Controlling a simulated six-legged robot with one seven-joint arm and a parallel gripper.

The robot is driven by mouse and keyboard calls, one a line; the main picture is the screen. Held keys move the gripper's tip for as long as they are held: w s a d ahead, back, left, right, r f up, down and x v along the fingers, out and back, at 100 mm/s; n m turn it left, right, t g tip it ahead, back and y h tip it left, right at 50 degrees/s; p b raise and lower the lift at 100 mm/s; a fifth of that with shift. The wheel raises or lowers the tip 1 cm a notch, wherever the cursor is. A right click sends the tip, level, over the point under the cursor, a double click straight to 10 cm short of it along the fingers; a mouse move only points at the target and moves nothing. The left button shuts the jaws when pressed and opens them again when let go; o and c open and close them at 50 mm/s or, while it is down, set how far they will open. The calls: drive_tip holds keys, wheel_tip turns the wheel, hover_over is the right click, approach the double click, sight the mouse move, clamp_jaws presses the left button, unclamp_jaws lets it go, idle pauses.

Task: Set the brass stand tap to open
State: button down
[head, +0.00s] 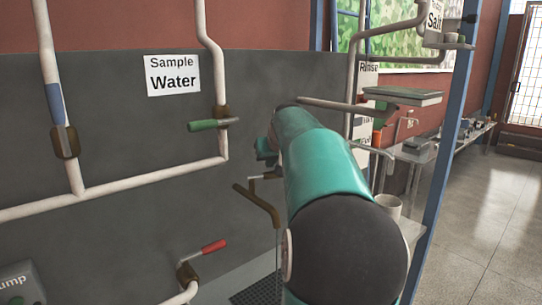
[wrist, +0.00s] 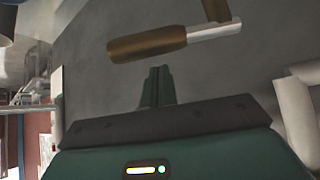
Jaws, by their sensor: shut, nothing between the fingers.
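The brass stand tap (head: 258,203) is left of my arm in the head view, a brown-brass bar with a bend, in front of the dark grey wall panel. A brass handle on a silver stem (wrist: 147,44), which looks like part of this tap, is near the top of the wrist view. My gripper (wrist: 158,72) is shut and empty, its fingertips just below the handle in that picture. I cannot tell if they touch it. In the head view my teal arm hides most of the gripper.
A green-handled valve (head: 213,125) is on the white pipe under the "Sample Water" sign (head: 173,75). A red-handled valve (head: 202,252) is low at left. A white cup (head: 387,206) is right of my arm, near a blue post (head: 447,150). The floor at right is clear.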

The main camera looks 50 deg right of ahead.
drive_tip(key=shift+s+a+f, duration=0.25)
drive_tip(key=shift+s+a, duration=0.15)
drive_tip(key=shift+s, duration=0.35)
